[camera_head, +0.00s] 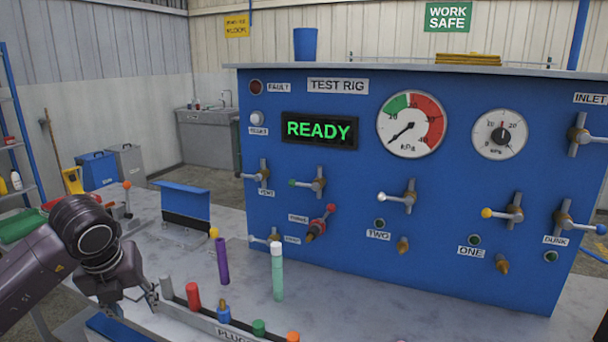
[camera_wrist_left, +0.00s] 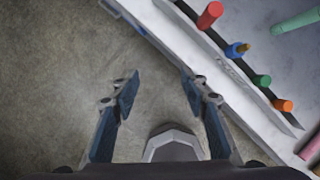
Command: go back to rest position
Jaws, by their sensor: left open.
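My left arm comes in from the left in the head view, and its gripper (camera_head: 148,296) is low beside the left end of the plug rack (camera_head: 205,322). In the left wrist view the gripper (camera_wrist_left: 160,92) is open, with its two fingers apart and nothing between them. Bare concrete floor shows beneath it, and the rack's edge passes close to the right finger. My right gripper is in neither view.
The plug rack holds red (camera_head: 193,296), blue (camera_head: 223,312), green (camera_head: 258,328) and orange plugs. A purple tube (camera_head: 222,261) and a pale green tube (camera_head: 277,272) stand behind it. The blue test rig (camera_head: 350,235) reads READY. Bare tabletop (camera_head: 400,300) lies in front.

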